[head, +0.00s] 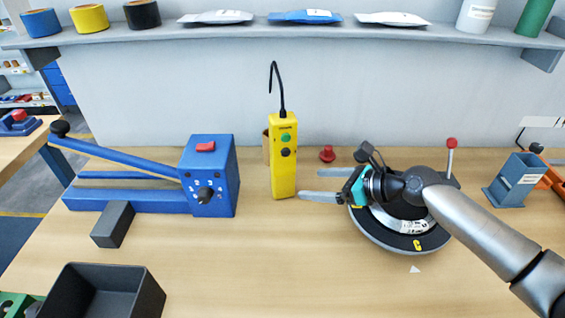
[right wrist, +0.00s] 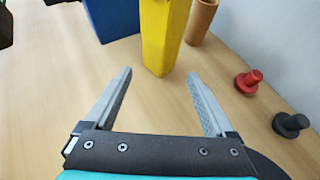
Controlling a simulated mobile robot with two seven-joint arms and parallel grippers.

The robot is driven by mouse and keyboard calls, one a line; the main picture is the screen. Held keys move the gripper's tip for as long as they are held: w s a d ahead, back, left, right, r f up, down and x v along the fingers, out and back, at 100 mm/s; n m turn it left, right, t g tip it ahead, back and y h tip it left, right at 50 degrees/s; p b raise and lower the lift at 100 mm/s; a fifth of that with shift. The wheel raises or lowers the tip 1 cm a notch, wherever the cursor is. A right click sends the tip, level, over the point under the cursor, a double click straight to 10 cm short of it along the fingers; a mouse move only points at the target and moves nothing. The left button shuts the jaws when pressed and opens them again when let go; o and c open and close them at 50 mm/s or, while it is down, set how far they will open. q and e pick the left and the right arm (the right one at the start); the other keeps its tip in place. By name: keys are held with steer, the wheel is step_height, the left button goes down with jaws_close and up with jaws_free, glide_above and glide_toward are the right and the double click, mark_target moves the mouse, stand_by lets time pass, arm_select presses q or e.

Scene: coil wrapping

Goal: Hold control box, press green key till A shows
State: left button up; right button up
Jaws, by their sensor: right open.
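The yellow control box (head: 284,170) is upright at the back middle of the table, with a black cable and hook rising from its top. Its green key (head: 286,138) is above a dark key (head: 286,152). I cannot read a letter on it. My right gripper (head: 309,184) is open and empty just right of the box's lower part, its fingers pointing at it. In the right wrist view, the box's lower end (right wrist: 161,45) is just ahead of the open fingertips (right wrist: 160,74), between their lines. My left gripper is not in view.
A blue lever press (head: 215,175) stands left of the box. A brown cylinder (right wrist: 202,22) is close behind it. A red knob (head: 327,154) stands to its right. A round black turntable (head: 400,238) lies under my right arm. The front middle is clear.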

mark_target(293, 183)
steer(key=shift+w+a+f+b, duration=0.3)
steer(key=shift+a+f+b, duration=0.1)
steer(key=shift+a+b, duration=0.1)
steer(key=b+x, duration=0.3)
steer(key=x, duration=0.1)
steer(key=shift+w+f+b, duration=0.1)
steer(key=shift+f+b, duration=0.05)
steer(key=shift+b, duration=0.25)
steer(key=x, duration=0.3)
steer(key=shift+a+r, duration=0.1)
steer(key=shift+r, duration=0.15)
steer(key=shift+w+a+f, duration=0.35)
steer(key=shift+a+f, duration=0.05)
steer(key=shift+a, duration=0.1)
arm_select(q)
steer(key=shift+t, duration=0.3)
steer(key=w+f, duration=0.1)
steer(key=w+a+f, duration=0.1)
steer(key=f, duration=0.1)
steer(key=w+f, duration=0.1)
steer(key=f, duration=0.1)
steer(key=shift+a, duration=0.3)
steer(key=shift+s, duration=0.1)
